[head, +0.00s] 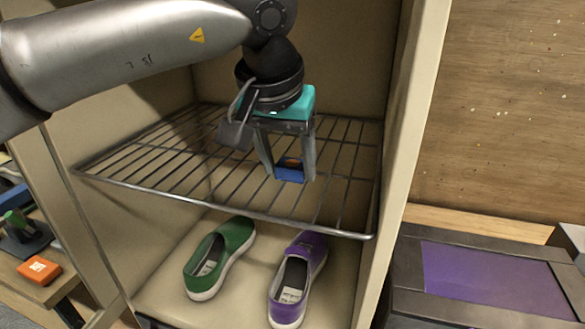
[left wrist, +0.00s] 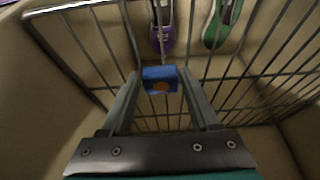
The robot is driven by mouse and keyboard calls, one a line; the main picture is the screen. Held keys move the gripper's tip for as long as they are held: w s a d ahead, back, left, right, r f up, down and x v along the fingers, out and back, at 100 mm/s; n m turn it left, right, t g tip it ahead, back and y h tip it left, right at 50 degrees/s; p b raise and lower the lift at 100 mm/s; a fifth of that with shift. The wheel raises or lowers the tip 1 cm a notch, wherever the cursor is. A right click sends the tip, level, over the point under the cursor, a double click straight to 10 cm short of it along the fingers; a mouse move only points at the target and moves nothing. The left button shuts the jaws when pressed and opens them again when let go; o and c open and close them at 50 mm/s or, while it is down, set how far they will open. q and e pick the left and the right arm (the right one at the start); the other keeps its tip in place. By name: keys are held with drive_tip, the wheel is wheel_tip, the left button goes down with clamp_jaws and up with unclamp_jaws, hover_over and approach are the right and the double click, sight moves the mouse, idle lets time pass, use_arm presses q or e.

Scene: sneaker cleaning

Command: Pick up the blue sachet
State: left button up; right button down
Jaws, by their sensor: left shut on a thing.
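The blue sachet (head: 289,175) is a small blue packet with an orange mark. It is between the fingertips of my left gripper (head: 291,168), over the wire rack inside the cabinet. In the left wrist view the blue sachet (left wrist: 160,74) sits between the tips of my left gripper (left wrist: 160,80), with the rack bars behind it. The left gripper is shut on it. I cannot tell whether the sachet touches the rack. My right gripper is in neither view.
The wire rack (head: 150,164) spans the cabinet. Below it stand a green shoe (head: 232,240) and a purple shoe (head: 308,250). Cabinet walls (head: 412,110) stand close on both sides. An orange packet (head: 38,270) lies on a table at left. A purple-topped box (head: 490,280) stands at right.

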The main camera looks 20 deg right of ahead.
use_arm(q)
clamp_jaws()
drive_tip(key=shift+r, duration=0.1)
